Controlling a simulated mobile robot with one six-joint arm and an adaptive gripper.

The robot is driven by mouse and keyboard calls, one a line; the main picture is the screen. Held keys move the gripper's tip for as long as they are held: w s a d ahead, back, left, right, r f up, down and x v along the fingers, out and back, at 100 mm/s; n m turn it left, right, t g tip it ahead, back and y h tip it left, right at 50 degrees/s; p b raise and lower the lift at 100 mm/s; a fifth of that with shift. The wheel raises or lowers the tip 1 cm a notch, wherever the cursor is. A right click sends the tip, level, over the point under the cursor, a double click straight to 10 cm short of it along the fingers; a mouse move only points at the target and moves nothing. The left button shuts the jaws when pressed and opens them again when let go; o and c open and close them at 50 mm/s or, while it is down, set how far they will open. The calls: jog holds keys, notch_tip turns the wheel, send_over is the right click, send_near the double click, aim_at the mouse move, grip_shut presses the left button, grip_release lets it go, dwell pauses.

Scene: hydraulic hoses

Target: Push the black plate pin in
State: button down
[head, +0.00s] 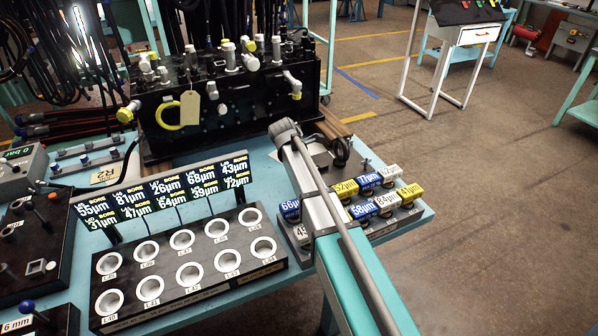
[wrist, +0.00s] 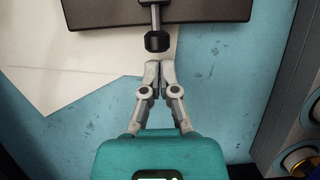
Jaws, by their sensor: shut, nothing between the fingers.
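The black plate pin shows at the top centre of the wrist view as a black knob (wrist: 157,41) on a short metal shaft. The shaft runs up to the dark plate (wrist: 205,11), and a length of it is visible between knob and plate. My gripper (wrist: 159,68) is shut and empty, its fingertips together just below the knob, with a small gap seen in the picture. I cannot tell the height difference. In the head view my arm covers the gripper and I cannot make out the pin there; a dark plate (head: 318,158) shows partly behind the arm.
White paper (wrist: 90,85) lies on the blue bench under the pin. A rack of labelled cylinders (head: 376,200) stands close to the right of my arm. A black block with round cups (head: 190,262) lies left. A black valve manifold (head: 225,100) stands behind.

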jog(key=shift+w+d, duration=0.1)
jog(key=shift+d, duration=0.05)
jog(key=shift+w+d, duration=0.35)
jog(key=shift+d, duration=0.55)
jog(key=shift+a, duration=0.1)
jog(key=shift+s+a, duration=0.25)
jog(key=shift+a, duration=0.3)
jog(key=a, duration=0.1)
jog(key=s+a+r+p, duration=0.1)
jog(key=a, duration=0.1)
jog(key=shift+s+r, duration=0.1)
jog(key=shift+r, duration=0.2)
jog(key=p+v, duration=0.8)
jog(key=shift+a+r, duration=0.1)
jog(key=shift+r, duration=0.05)
